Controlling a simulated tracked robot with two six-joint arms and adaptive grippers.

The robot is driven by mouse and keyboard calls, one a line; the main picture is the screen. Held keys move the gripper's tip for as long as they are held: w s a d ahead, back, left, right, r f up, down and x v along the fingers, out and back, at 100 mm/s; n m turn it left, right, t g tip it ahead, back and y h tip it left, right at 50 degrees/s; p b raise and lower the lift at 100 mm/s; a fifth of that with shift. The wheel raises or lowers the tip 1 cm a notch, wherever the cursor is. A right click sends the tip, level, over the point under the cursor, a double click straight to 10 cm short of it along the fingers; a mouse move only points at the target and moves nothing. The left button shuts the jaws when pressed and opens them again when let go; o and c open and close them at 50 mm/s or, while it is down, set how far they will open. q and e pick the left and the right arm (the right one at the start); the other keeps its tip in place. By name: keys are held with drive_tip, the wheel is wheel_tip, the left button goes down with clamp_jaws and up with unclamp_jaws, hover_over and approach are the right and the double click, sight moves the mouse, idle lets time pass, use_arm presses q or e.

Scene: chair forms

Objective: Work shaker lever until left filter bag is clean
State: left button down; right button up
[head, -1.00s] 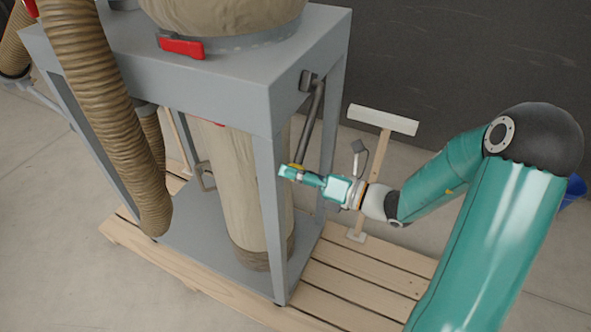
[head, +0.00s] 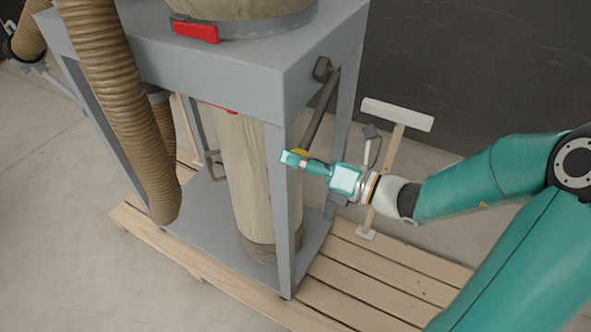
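A grey dust-collector frame (head: 215,78) stands on a wooden pallet. The base of an upper beige filter bag (head: 250,10) shows at the top edge; the rest is cut off. A lower beige bag (head: 243,180) hangs inside the frame. My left gripper is not in view.
A ribbed brown hose (head: 120,110) hangs at the frame's left. A red latch (head: 195,31) sits at the upper bag's base. A wooden T-shaped tool (head: 397,114) stands upright behind my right wrist. The pallet (head: 385,270) has bare slats at right.

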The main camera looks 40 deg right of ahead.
drive_tip(key=d+f+b, duration=0.1)
drive_tip(key=w+d+f, duration=0.1)
drive_tip(key=f, duration=0.1)
drive_tip(key=d+f+b, duration=0.1)
drive_tip(key=shift+w+d+f+b, duration=0.15)
drive_tip(key=shift+w+d+b, duration=0.05)
drive_tip(key=shift+w+b, duration=0.15)
idle(0.3)
drive_tip(key=d+f, duration=0.1)
drive_tip(key=w+d+f, duration=0.1)
drive_tip(key=w+d+f+b, duration=0.1)
drive_tip(key=d, duration=0.1)
drive_tip(key=shift+w+d, duration=0.1)
idle(0.4)
